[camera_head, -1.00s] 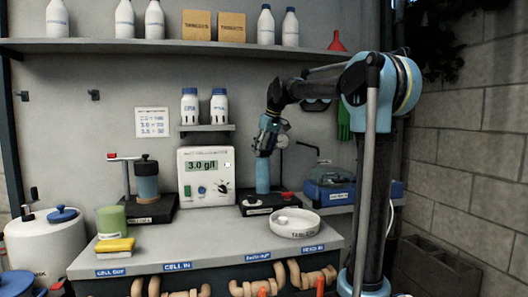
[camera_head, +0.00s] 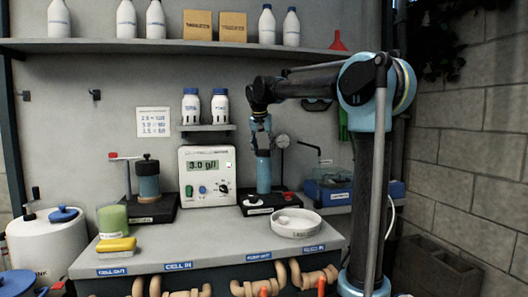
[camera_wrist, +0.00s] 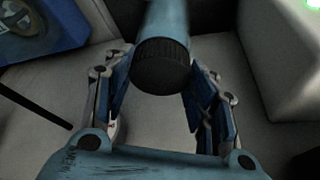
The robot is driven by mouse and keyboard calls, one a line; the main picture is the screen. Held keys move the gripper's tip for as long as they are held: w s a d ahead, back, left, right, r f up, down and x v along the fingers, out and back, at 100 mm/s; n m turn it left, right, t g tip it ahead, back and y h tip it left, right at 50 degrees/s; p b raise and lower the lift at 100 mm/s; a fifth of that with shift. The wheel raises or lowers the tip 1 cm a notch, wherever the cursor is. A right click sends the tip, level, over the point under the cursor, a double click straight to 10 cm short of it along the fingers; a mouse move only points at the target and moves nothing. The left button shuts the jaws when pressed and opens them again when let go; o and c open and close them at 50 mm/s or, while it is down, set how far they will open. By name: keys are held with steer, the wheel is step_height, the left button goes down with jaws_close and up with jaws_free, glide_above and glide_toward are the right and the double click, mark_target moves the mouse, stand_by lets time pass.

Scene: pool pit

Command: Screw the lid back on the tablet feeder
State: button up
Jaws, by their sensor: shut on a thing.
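The tablet feeder (camera_head: 263,175) is an upright blue cylinder on a black base at the back right of the bench. My gripper (camera_head: 261,136) points down at its top. In the wrist view a black round lid with a ribbed edge (camera_wrist: 162,65) sits at the near end of the blue cylinder (camera_wrist: 167,18). My fingers (camera_wrist: 160,72) stand on either side of the lid and are shut on it. The lid looks in line with the cylinder. Whether its thread is engaged cannot be seen.
A similar blue cylinder with a black lid (camera_head: 148,183) stands left of the grey meter (camera_head: 208,162). A white tray (camera_head: 296,233) is in front of the feeder. A blue case (camera_head: 328,192) is at right.

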steer(key=m+h, duration=0.1)
steer(key=m, duration=0.1)
steer(key=m+h, duration=0.1)
steer(key=m, duration=0.2)
steer(key=shift+w+a+g, duration=0.15)
steer(key=shift+w+g, duration=0.05)
steer(key=shift+g, duration=0.1)
steer(key=shift+m+g+h, duration=0.5)
steer(key=shift+m+g, duration=0.1)
steer(key=shift+m, duration=1.4)
steer(key=o, duration=1.6)
steer(key=shift+c, duration=0.2)
steer(key=o, duration=0.4)
steer(key=shift+s, duration=0.1)
steer(key=shift+r, duration=3)
